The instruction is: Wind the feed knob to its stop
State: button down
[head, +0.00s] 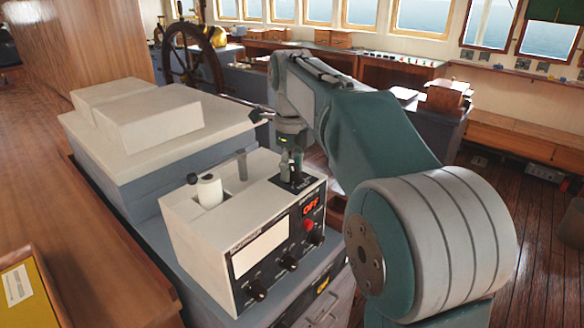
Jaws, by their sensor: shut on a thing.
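A cream and black machine (205,245) sits on a grey cabinet, with a blank pale panel, several black knobs and a red button on its front. An orange "OFF" label (311,205) shows on the front's upper right. My gripper (291,175) points down at the black plate (300,186) on the machine's top right corner. It is shut on what seems to be the feed knob there. The fingers hide the knob, so its turn angle cannot be told.
A white roll (209,190) stands in the machine's top, left of my gripper, and a grey upright tab (242,165) is between them. Pale boxes (148,118) lie on the cabinet behind. A wooden counter (75,230) runs along the left.

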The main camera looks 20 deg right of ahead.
jog(key=shift+f+m, duration=0.15)
jog(key=shift+m, duration=0.25)
jog(key=shift+c, duration=1.3)
grip_release()
jog(key=shift+w, duration=0.1)
jog(key=shift+a, duration=0.1)
notch_tip(320, 180, up, 12)
